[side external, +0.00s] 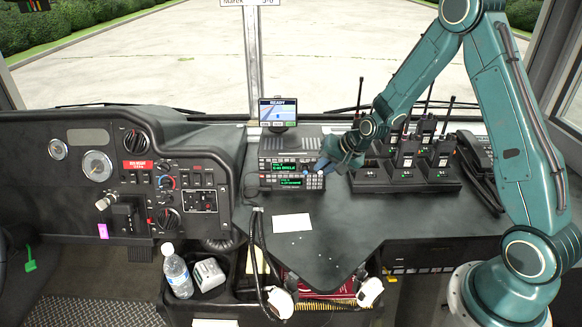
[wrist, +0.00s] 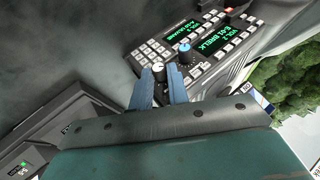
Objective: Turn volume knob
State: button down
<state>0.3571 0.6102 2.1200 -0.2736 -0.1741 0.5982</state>
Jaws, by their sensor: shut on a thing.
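Two stacked radio units (side external: 265,175) with green displays stand on the dash in the side view. They also show tilted in the wrist view, with a keypad (wrist: 150,52) on the nearer unit. My gripper (side external: 322,165) is at the right end of the units. In the wrist view, its blue fingers (wrist: 159,76) are shut on a dark knob with a pale top (wrist: 158,67), beside the keypad. A second knob, with a blue face (wrist: 184,47), sits on the other unit, clear of the fingers. The knobs' turn marks are too small to read in the side view.
A screen (side external: 278,111) reading READY stands above the radios. Several handheld radios in a charger (side external: 405,182) stand close to my gripper's right. A white card (side external: 292,224) lies on the dash in front. A bottle (side external: 177,271) stands at lower left.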

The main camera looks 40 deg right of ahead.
jog(key=shift+s+d+f+t+y, duration=0.1)
jog(key=shift+s+d+t+y, duration=0.05)
jog(key=shift+t+y, duration=0.5)
jog(key=c, duration=1.6)
grip_release()
jog(key=shift+s, duration=0.1)
jog(key=shift+v, duration=6.85)
jog(key=shift+s, duration=0.1)
